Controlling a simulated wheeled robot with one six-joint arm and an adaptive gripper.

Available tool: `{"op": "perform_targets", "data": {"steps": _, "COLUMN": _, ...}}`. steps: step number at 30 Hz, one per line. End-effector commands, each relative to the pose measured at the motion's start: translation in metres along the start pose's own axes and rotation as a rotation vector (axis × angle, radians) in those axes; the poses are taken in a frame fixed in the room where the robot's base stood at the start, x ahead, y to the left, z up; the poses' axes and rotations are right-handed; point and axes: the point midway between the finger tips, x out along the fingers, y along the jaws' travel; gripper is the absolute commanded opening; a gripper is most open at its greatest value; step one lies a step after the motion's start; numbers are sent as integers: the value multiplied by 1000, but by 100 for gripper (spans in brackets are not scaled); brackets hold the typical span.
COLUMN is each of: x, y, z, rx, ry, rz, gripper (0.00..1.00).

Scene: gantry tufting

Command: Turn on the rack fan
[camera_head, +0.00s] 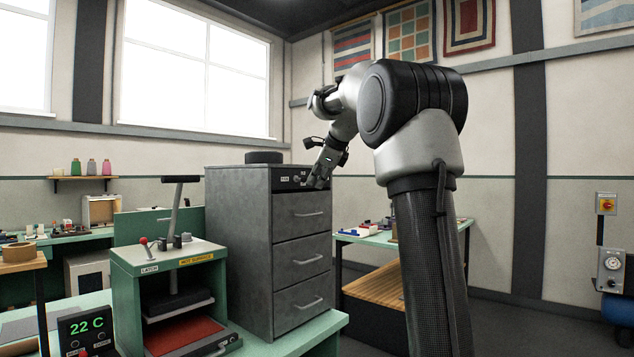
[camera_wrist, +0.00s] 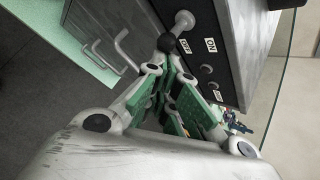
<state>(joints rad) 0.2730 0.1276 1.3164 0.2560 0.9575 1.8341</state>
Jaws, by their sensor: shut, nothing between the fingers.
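The grey cabinet rack (camera_head: 238,240) stands left of my arm in the head view, with a black control panel (camera_head: 287,178) above its drawers. In the wrist view the panel (camera_wrist: 203,30) carries OFF and ON labels (camera_wrist: 210,45). A pale lever with a black ball end (camera_wrist: 167,42) sticks out beside the OFF label. Two small dark round parts lie below the labels. In the wrist view my gripper (camera_wrist: 169,72) is shut and empty, close to the black ball; contact cannot be told.
Drawer handles (camera_head: 308,213) stick out below the panel. A green press (camera_head: 170,265) with an upright lever is to the left. A green-topped table (camera_head: 375,238) with small items stands behind my arm.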

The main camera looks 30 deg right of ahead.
Motion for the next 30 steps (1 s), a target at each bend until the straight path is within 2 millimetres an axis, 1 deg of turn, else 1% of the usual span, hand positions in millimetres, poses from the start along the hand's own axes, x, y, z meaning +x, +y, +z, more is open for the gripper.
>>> {"op": "perform_targets", "data": {"steps": 30, "x": -7, "y": -6, "z": 6, "rx": -2, "ry": 6, "rz": 7, "gripper": 0}}
